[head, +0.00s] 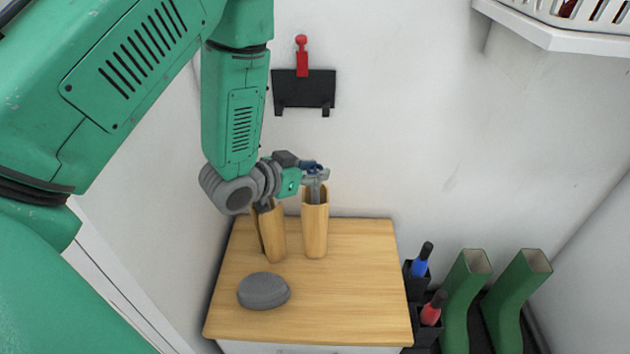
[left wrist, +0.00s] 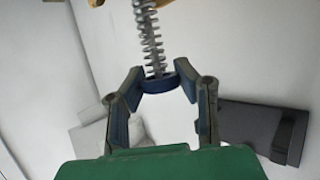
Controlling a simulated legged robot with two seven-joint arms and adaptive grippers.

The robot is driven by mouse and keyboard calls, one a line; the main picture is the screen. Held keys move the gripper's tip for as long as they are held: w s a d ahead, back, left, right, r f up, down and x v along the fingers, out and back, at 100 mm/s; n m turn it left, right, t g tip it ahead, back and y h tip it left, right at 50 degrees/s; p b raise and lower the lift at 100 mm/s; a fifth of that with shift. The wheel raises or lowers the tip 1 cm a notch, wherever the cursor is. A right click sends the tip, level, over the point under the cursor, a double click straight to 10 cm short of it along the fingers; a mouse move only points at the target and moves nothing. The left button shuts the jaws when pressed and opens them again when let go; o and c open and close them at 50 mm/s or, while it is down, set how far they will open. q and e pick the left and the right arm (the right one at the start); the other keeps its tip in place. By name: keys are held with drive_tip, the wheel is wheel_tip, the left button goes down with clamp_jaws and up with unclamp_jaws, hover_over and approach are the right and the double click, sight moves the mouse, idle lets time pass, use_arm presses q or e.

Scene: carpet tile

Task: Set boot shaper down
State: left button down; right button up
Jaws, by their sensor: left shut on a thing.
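A boot shaper (head: 315,228) of pale wood stands upright over the wooden top (head: 345,310). My left gripper (head: 318,172) is above it. In the left wrist view its fingers are shut on the blue end (left wrist: 158,84) of the shaper's metal spring (left wrist: 151,45), and bits of wood show at the top edge. I cannot tell whether the shaper's foot touches the surface. A second wooden shaper piece (head: 273,235) stands close to its left, its upper end partly hidden by my wrist. My right gripper is not in view.
A grey oval thing (head: 264,291) lies at the front left of the top. Green boots (head: 466,300) and dark holders with a blue bottle (head: 420,262) and a red bottle (head: 432,310) are to the right. A black wall holder (head: 304,90) hangs behind. The top's right half is clear.

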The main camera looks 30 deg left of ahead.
use_arm(q)
wheel_tip(320, 180, down, 2)
drive_tip(key=shift+f, duration=0.15)
drive_tip(key=c, duration=1.2)
unclamp_jaws()
